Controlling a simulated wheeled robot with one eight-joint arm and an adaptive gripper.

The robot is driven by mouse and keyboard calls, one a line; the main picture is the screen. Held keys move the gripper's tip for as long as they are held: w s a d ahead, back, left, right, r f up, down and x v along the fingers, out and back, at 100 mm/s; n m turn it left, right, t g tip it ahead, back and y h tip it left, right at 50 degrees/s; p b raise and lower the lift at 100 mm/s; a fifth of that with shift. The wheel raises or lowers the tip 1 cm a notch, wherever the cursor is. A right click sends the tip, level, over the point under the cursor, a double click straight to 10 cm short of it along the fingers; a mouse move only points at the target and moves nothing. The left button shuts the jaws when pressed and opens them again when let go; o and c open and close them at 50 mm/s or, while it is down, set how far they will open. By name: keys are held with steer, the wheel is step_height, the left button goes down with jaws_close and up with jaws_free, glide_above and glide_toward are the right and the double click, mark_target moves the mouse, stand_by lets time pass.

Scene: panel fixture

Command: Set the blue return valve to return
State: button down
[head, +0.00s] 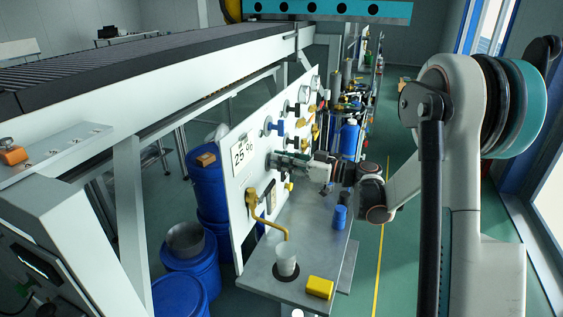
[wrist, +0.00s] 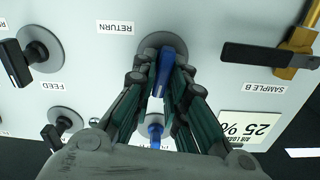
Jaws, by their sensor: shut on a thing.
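The blue return valve (wrist: 166,65) shows in the wrist view as a blue lever on a round grey plate. A RETURN label (wrist: 114,27), upside down in the picture, is beside it at the upper left. The lever runs nearly up and down in that picture. My gripper (wrist: 163,78) has its fingers on both sides of the lever and is shut on it. In the head view my gripper (head: 290,160) is against the white panel (head: 236,205) and hides the return valve.
Another blue handle (wrist: 155,131) shows between my fingers in the wrist view. Black-handled valves (wrist: 15,62) are at the left and a brass SAMPLE B valve (wrist: 290,52) at the right. A cup (head: 287,266) and yellow block (head: 320,287) are on the grey shelf (head: 255,276).

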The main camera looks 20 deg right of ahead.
steer(key=m, duration=0.4)
steer(key=shift+w+d+f, duration=0.1)
steer(key=shift+w, duration=0.1)
steer(key=shift+w+d+f+m+b, duration=0.15)
steer(key=shift+m+b, duration=0.1)
steer(key=shift+m, duration=1.8)
steer(key=shift+f+m+b, duration=0.2)
steer(key=shift+m+b, duration=0.1)
steer(key=shift+m, duration=1.7)
steer(key=shift+w+d+f+m+b, duration=0.15)
steer(key=shift+m+b, duration=0.1)
steer(key=shift+m, duration=1.8)
steer(key=shift+a, duration=0.1)
steer(key=c, duration=1.7)
jaws_free()
steer(key=shift+s, duration=0.1)
